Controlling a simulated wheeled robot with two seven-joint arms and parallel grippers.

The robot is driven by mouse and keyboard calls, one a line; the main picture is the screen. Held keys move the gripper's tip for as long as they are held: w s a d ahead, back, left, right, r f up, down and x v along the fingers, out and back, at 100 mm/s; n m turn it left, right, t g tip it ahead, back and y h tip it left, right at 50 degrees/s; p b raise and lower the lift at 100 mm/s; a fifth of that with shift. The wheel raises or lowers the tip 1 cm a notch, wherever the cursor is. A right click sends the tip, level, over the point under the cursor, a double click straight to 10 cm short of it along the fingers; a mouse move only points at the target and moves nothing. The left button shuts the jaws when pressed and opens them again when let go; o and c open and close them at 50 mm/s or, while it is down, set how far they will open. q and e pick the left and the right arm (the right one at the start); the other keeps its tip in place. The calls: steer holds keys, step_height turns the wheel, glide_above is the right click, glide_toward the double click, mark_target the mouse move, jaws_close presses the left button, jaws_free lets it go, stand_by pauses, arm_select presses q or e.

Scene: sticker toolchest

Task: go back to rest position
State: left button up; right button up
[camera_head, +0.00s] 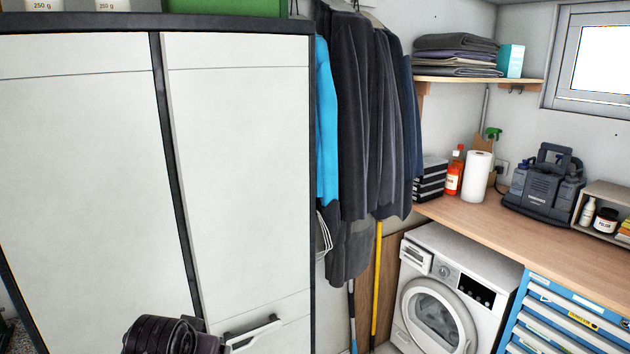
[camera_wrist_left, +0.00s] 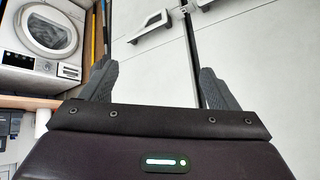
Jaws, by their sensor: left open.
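My left gripper shows in the left wrist view (camera_wrist_left: 158,82). Its two dark fingers are spread apart with nothing between them. It faces a tall white cabinet (camera_head: 238,180) with dark edges, whose door handles (camera_wrist_left: 150,27) lie beyond the fingers. In the head view a dark part of my left arm shows at the bottom, in front of the cabinet near a door handle (camera_head: 252,332). Whether the fingers touch the cabinet cannot be told, but they look apart from it. My right gripper is in neither view.
A washing machine (camera_head: 440,285) stands under a wooden worktop (camera_head: 560,238), beside a blue toolchest (camera_head: 565,320). Dark clothes (camera_head: 365,120) hang right of the cabinet, with a yellow pole (camera_head: 376,285) below them. A paper roll (camera_head: 476,176) and a grey case (camera_head: 543,190) stand on the worktop.

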arm_select(q)
steer(key=s+d+f+g, duration=0.15)
steer(key=s+f, duration=0.25)
steer(key=s, duration=0.4)
steer(key=s+f+g, duration=0.2)
steer(key=s+f, duration=0.2)
steer(key=s, duration=0.3)
steer(key=s+d+f+g, duration=0.1)
steer(key=s+f, duration=0.3)
steer(key=s, duration=0.4)
step_height(320, 180, down, 38)
steer(key=s+g+b, duration=0.1)
steer(key=s+b, duration=0.1)
steer(key=b, duration=0.6)
steer(key=s+a+f+b, duration=0.2)
steer(key=s+f+b, duration=0.1)
steer(key=s+f, duration=0.6)
steer(key=s+a+f+g+b, duration=0.1)
steer(key=s+a+f+b, duration=0.1)
steer(key=s+f, duration=0.7)
step_height(320, 180, down, 7)
steer(key=shift+s+r+m+h+b, duration=0.1)
steer(key=shift+s+m+h+b, duration=0.25)
steer(key=shift+b, duration=0.45)
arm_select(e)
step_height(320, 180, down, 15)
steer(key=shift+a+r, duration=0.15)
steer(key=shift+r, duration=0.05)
arm_select(q)
steer(key=shift+g, duration=0.25)
